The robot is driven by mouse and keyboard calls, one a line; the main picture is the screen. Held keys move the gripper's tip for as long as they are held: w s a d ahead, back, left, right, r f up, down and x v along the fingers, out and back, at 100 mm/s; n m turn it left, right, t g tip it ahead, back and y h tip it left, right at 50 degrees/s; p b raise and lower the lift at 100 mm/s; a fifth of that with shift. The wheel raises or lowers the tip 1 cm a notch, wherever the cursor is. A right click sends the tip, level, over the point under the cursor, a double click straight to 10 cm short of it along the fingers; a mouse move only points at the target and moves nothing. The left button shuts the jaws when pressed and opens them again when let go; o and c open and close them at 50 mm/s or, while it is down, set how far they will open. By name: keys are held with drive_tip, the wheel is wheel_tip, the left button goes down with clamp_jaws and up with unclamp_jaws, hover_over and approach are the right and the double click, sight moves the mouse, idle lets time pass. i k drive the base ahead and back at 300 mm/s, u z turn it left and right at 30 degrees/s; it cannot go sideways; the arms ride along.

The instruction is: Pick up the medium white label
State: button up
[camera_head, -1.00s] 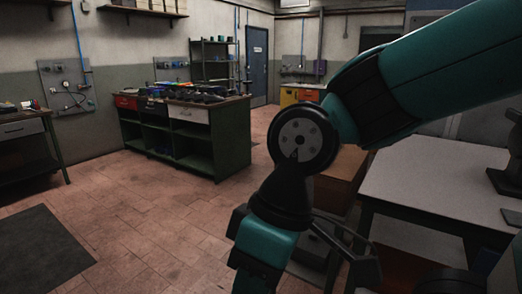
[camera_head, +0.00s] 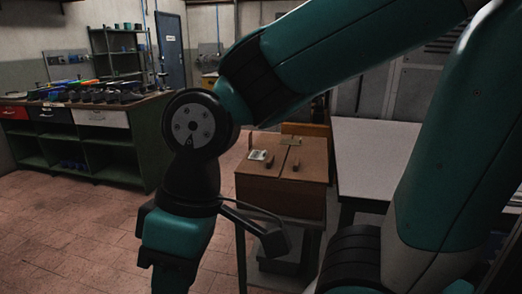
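A small pale, label-like patch (camera_head: 257,155) lies on top of a brown wooden box or bench top (camera_head: 310,165), right of the picture's middle. It is too small to tell whether it is the medium white label. My arm hangs down in front of the scene, left of this box. My gripper's fingers are not in view; the wrist runs out of the bottom edge.
A grey-topped table (camera_head: 372,150) stands right of the box, partly behind my arm. A green workbench (camera_head: 145,130) with dark items on top stands at the left. The tiled floor (camera_head: 75,215) at the lower left is clear.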

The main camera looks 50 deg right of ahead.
sight(259, 155)
drive_tip(key=z, duration=0.65)
drive_tip(key=i, duration=0.9)
drive_tip(key=z, duration=0.75)
